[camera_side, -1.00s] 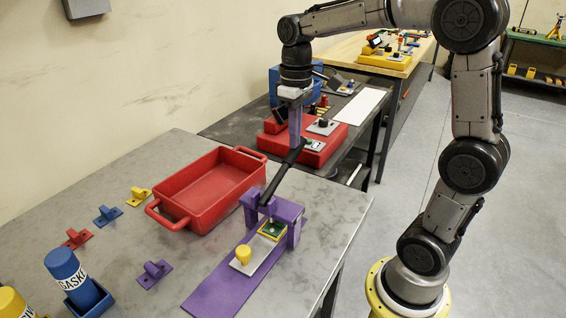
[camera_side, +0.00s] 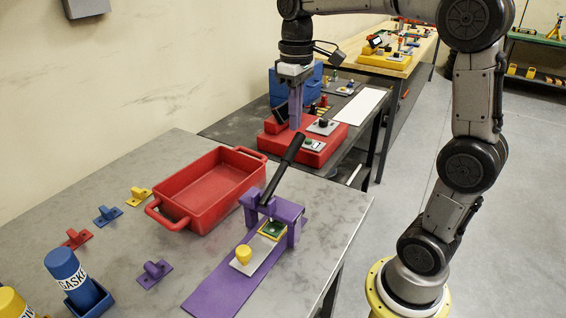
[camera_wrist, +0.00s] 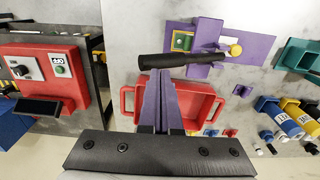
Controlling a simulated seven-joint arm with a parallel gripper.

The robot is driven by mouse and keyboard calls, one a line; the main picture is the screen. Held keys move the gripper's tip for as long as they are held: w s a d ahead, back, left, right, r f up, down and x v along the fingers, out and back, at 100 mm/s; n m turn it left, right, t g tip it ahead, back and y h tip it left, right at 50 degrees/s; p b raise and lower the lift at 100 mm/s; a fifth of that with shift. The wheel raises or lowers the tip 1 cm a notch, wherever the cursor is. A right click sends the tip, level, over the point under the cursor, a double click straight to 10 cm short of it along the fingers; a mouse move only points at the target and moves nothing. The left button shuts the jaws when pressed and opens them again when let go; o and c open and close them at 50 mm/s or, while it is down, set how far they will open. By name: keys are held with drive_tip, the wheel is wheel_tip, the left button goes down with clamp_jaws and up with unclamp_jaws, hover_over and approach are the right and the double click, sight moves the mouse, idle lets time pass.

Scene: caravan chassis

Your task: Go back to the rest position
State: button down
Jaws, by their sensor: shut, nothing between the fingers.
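My gripper (camera_side: 296,108) points down in the side view, its purple fingers closed together and empty. It hangs in the air above and behind the black lever handle (camera_side: 283,168) of the purple press (camera_side: 289,211). The fingers look apart from the handle. In the wrist view my gripper (camera_wrist: 160,75) has its fingers together, and the black handle (camera_wrist: 183,66) lies just beyond their tips. The handle slants up from the press in the side view.
A red tray (camera_side: 165,219) stands left of the press on the grey table. A red box with controls (camera_side: 318,152) sits on the bench behind. Blue and yellow tubes (camera_side: 62,264) stand at the front left. The space around my gripper is clear.

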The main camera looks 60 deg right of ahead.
drive_tip(key=shift+a, duration=0.1)
drive_tip(key=s+a+r+n+t, duration=0.1)
drive_tip(key=s+a+r, duration=0.2)
drive_tip(key=s, duration=0.1)
drive_tip(key=s+a+f+m+t, duration=0.1)
drive_tip(key=s+a+f+t, duration=0.3)
drive_tip(key=s+f, duration=0.4)
drive_tip(key=shift+s+a+f+t, duration=0.35)
drive_tip(key=shift+s+a, duration=0.15)
drive_tip(key=shift+s, duration=1.3)
